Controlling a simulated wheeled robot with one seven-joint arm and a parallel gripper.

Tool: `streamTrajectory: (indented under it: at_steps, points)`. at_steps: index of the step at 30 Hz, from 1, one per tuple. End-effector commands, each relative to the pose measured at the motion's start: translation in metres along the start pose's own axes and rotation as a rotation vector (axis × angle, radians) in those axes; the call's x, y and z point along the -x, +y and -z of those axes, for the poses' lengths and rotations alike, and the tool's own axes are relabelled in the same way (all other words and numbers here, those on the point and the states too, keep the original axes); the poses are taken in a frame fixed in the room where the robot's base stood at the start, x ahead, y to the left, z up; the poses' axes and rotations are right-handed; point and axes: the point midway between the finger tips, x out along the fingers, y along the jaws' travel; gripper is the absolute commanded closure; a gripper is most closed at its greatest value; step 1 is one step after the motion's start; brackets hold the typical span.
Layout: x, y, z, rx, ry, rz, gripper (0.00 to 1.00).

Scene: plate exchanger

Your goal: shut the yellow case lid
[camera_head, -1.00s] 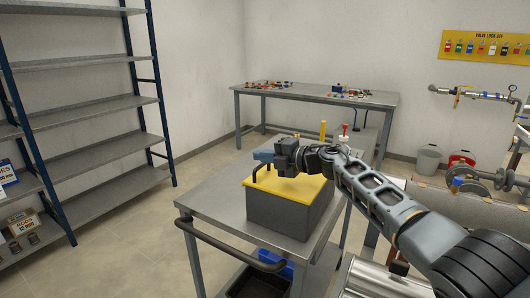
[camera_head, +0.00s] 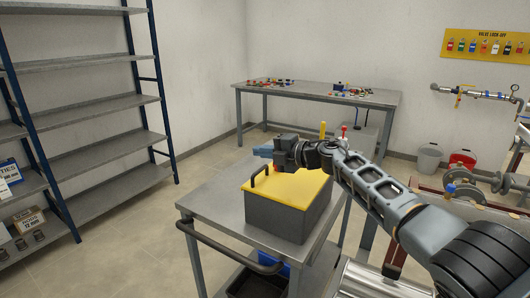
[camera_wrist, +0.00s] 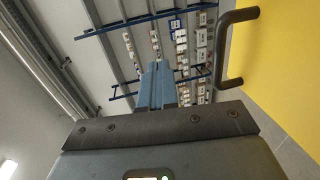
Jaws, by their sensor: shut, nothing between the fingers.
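The case stands on the metal cart, a dark grey box (camera_head: 290,219) with a yellow lid (camera_head: 300,191) and a black bar handle (camera_head: 260,175). The lid lies down over the box and looks flat; I cannot tell whether it is fully flush. In the wrist view the yellow lid (camera_wrist: 285,60) and the handle (camera_wrist: 229,48) are at the right. My gripper (camera_head: 262,152) is above the lid's far side, pointing left, apart from the handle. Its blue fingers (camera_wrist: 158,82) are together and empty in the wrist view. The far edge of the lid is partly hidden by my arm.
The cart (camera_head: 215,200) has a dark push handle (camera_head: 225,246) at its near left and bins below. A tall shelf rack (camera_head: 95,110) stands at the left. A workbench (camera_head: 315,94) with small parts is at the back wall. Open floor lies between rack and cart.

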Motion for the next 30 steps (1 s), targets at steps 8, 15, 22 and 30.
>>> streamTrajectory:
  at_steps: [8,15,22,30]
  points:
    - [0.022,0.058,0.0,0.006,-0.001,-0.001,1.0]
    - [0.033,0.088,0.001,0.004,0.0,0.0,1.0]
    - [0.03,0.083,0.02,-0.041,0.026,-0.033,1.0]
    - [0.017,0.034,0.11,-0.282,0.12,-0.239,1.0]
